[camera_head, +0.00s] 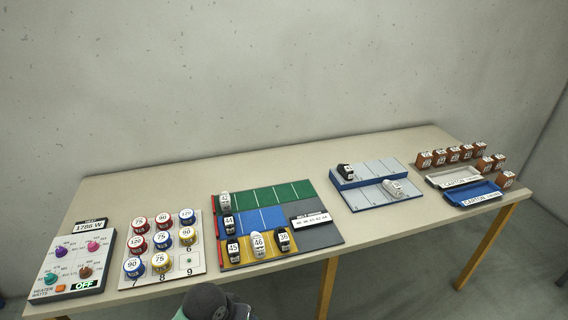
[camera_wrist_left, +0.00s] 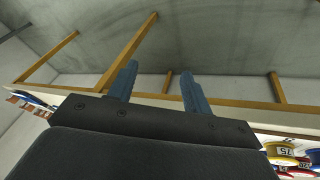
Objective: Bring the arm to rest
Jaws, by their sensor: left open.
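In the left wrist view my left gripper (camera_wrist_left: 157,88) shows two blue-grey fingers standing apart with nothing between them. It is open and clear of the objects, with the table's edge and legs beyond it. In the head view a dark rounded part with a green patch shows at the bottom edge, in front of the table (camera_head: 375,225); it seems to be part of my own arm. No gripper fingers show in the head view. My right gripper is not in either view.
On the table stand a heater panel (camera_head: 66,262), a numbered board (camera_head: 190,262) with coloured spools, a lane board (camera_head: 322,237) with shoes, a grey-blue stand (camera_head: 372,165) with shoes, two carton trays (camera_head: 470,193) and several brown boxes (camera_head: 453,155). The floor in front is clear.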

